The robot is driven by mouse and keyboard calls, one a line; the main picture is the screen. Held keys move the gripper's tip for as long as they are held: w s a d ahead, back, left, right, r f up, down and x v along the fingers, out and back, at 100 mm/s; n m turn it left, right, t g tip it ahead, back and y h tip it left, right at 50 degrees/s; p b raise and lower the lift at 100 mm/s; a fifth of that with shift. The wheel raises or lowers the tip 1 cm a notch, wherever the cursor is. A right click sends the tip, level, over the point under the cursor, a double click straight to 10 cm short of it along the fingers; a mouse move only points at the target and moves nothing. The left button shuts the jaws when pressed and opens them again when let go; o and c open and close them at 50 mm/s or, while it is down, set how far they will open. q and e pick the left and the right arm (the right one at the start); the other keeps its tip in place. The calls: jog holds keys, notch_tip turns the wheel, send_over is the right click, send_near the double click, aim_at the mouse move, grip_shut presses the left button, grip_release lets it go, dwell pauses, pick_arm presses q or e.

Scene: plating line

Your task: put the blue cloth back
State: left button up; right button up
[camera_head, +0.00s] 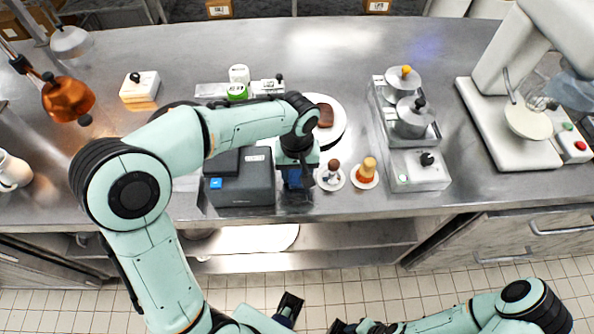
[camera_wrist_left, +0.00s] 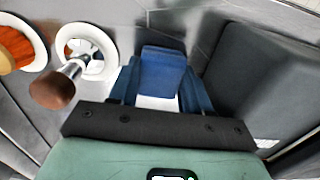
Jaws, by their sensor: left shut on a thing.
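The blue cloth (camera_head: 292,178) is at the counter's front edge, between the dark grey box and a small saucer. My left gripper (camera_head: 298,192) points down over it and is shut on it. In the left wrist view the blue cloth (camera_wrist_left: 163,72) shows as a folded block between the fingers, with a pale surface below it. Whether it touches the counter cannot be told. My right arm comes in at the lower right, low in front of the counter; its gripper (camera_head: 345,326) is cut by the bottom edge and its jaws are unclear.
A dark grey box (camera_head: 245,190) stands close left of the cloth. Close right are a saucer with a brown-knobbed tool (camera_head: 332,176) and one with an orange-brown item (camera_head: 366,170). Behind is a white plate (camera_head: 338,125).

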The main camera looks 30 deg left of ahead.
aim_at(297, 174)
pick_arm(q)
jog(key=o, duration=0.5)
jog(key=shift+f, duration=0.15)
jog(key=o, duration=0.4)
jog(key=shift+r, duration=0.2)
notch_tip(297, 174, up, 12)
jog(key=shift+r+p, duration=0.1)
jog(key=shift+p, duration=0.9)
pick_arm(e)
jog(key=shift+w+r, duration=0.25)
jog(key=shift+r, duration=0.3)
jog(key=shift+w+r, duration=0.25)
jog(key=shift+r, duration=0.3)
